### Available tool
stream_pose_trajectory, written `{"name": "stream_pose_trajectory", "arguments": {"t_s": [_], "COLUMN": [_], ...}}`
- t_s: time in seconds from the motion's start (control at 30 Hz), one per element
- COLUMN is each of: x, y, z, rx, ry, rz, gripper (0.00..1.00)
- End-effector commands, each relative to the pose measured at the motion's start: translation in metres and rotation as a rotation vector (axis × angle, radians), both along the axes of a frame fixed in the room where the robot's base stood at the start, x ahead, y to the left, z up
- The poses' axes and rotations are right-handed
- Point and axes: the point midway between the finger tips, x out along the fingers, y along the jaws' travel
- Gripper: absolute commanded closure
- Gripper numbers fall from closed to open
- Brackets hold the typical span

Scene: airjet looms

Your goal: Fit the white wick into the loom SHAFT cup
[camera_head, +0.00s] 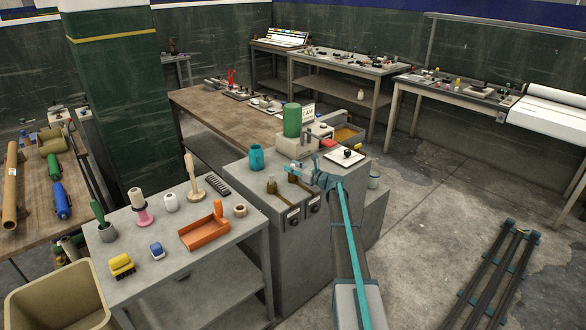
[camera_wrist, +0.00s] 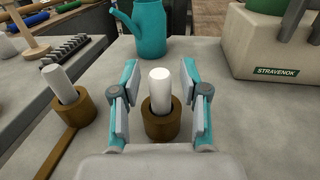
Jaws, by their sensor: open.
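My gripper (camera_wrist: 162,95) is open in the wrist view, with a grey-and-teal finger on each side of a white wick (camera_wrist: 160,86). Gaps show between the wick and both fingers. This wick stands nearly upright with its lower end inside a brown cup (camera_wrist: 162,126). A second white wick (camera_wrist: 62,84) leans in another brown cup (camera_wrist: 74,117) to the left, outside the fingers. In the head view, my gripper (camera_head: 308,177) is over the grey cabinet, by the right brown cup (camera_head: 294,172); the left cup (camera_head: 272,185) stands clear. I cannot read which cup is SHAFT.
A teal jug (camera_wrist: 142,30) stands behind the cups, and a cream STRAVENOK machine (camera_wrist: 265,50) stands at the back right. A grey table (camera_head: 165,235) with an orange tray (camera_head: 204,236) and small items adjoins on the left.

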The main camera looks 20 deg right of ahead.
Motion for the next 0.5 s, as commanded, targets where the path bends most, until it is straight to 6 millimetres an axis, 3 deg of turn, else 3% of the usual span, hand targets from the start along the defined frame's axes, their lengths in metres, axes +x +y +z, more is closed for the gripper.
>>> {"name": "stream_pose_trajectory", "arguments": {"t_s": [0.17, 0.5], "x": [-0.019, -0.077], "y": [-0.008, -0.038], "z": [-0.001, -0.001], "rx": [0.000, -0.001], "ry": [0.000, 0.000], "rz": [-0.002, -0.003], "gripper": [0.55, 0.55]}}
